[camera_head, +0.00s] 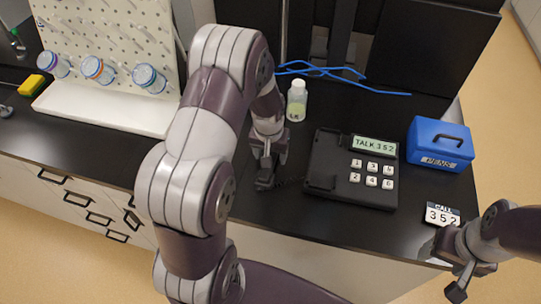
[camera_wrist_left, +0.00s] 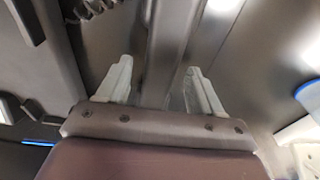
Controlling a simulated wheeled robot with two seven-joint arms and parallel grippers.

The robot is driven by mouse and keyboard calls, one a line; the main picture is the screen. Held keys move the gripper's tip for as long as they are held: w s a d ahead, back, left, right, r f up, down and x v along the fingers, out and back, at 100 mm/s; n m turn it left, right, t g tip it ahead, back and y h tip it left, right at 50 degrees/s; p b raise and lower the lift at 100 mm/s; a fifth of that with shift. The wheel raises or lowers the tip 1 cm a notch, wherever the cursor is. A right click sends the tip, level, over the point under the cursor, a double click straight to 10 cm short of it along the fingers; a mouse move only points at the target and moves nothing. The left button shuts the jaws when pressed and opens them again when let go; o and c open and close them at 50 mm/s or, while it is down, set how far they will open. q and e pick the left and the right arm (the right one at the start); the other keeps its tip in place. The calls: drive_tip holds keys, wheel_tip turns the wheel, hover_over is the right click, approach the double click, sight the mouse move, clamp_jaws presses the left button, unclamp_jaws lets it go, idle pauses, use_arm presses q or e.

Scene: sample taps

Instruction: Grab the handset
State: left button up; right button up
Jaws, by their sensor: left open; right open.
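The black desk phone (camera_head: 345,190) lies on the dark counter, with white number keys and a display reading TALK 352. No handset is clearly visible on its left side. My left gripper (camera_head: 268,152) points down left of the phone. A dark piece (camera_head: 265,183) just below it looks like part of the handset, mostly hidden. A faint dark cord seems to run toward the phone. In the left wrist view the pale fingers (camera_wrist_left: 160,85) are apart, with a grey bar between them that I cannot identify. My right gripper (camera_head: 464,283) is open at the counter's front right.
A CALL 352 card (camera_head: 442,214) lies near my right gripper. A blue box (camera_head: 440,145) stands right of the phone. A white-capped bottle (camera_head: 297,100) and blue cable (camera_head: 340,78) are behind. A white pegboard stand (camera_head: 108,108) with several jars is at the left.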

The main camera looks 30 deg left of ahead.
use_arm(q)
drive_tip(key=shift+w+d+f, duration=0.1)
drive_tip(key=shift+w+f, duration=0.05)
drive_tip(key=shift+f, duration=0.25)
drive_tip(key=c, duration=0.9)
drive_tip(key=shift+c, duration=1.2)
drive_tip(key=shift+r, duration=0.15)
